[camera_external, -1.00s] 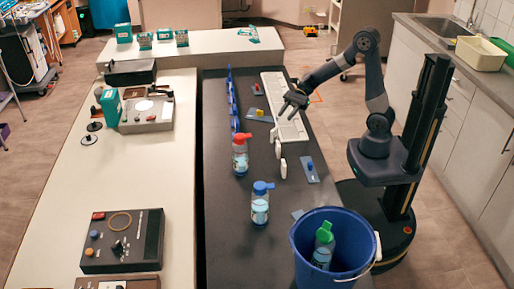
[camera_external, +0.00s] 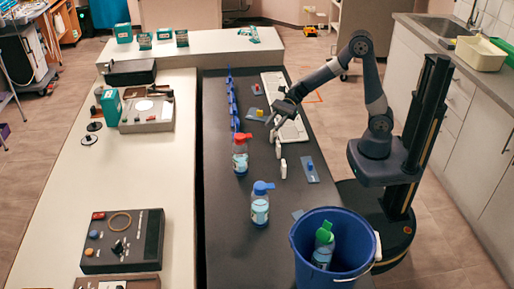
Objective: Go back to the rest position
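My gripper (camera_external: 272,125) hangs over the dark table (camera_external: 225,215), at the left edge of a long white rack-like object (camera_external: 292,128). Its fingers are small in this view, and I cannot tell whether they are open or shut. I see nothing clearly held. My arm reaches left from its column at the right of the table, with the elbow raised.
A red-capped bottle (camera_external: 240,158) and a blue-capped bottle (camera_external: 260,207) stand on the dark table. A blue bucket (camera_external: 307,270) holds a green-capped bottle (camera_external: 323,245). White upright pieces (camera_external: 283,168) stand near the gripper. A sink counter (camera_external: 480,75) is at right.

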